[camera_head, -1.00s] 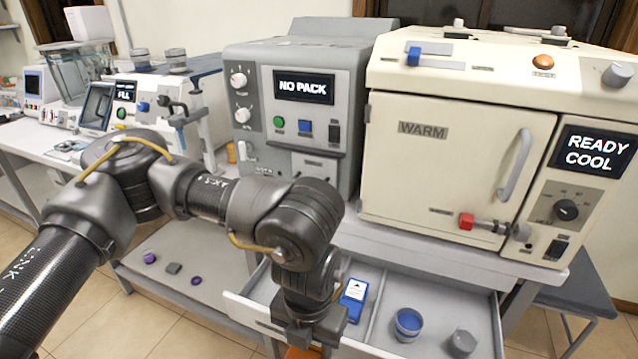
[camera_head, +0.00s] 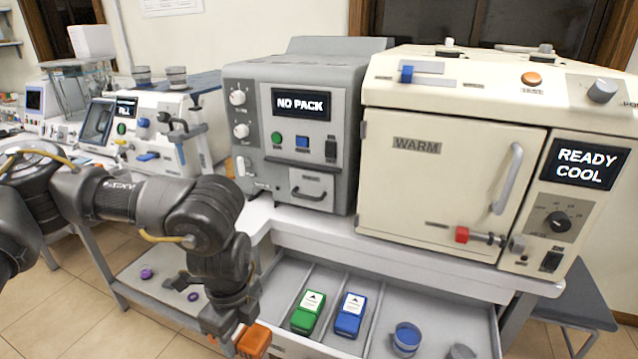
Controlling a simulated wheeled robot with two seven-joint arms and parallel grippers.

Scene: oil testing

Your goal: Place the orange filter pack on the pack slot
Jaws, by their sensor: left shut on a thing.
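My left gripper (camera_head: 235,330) is shut on the orange filter pack (camera_head: 254,341), at the bottom of the view. The pack is held near the front left corner of the open drawer; its lower part and the fingertips are partly hidden. The grey machine (camera_head: 335,180) stands behind and above it, with a display (camera_head: 301,103) reading "NO PACK". A small front panel with a dark handle (camera_head: 308,194) is low on its face and looks closed. I cannot tell whether this is the pack slot. My right gripper is not in view.
The open drawer (camera_head: 375,330) holds a green pack (camera_head: 308,312), a blue pack (camera_head: 349,313), a blue-topped container (camera_head: 406,338) and a grey container. The cream oven (camera_head: 455,170), door closed, stands right of the grey machine. The bench edge juts out above the drawer.

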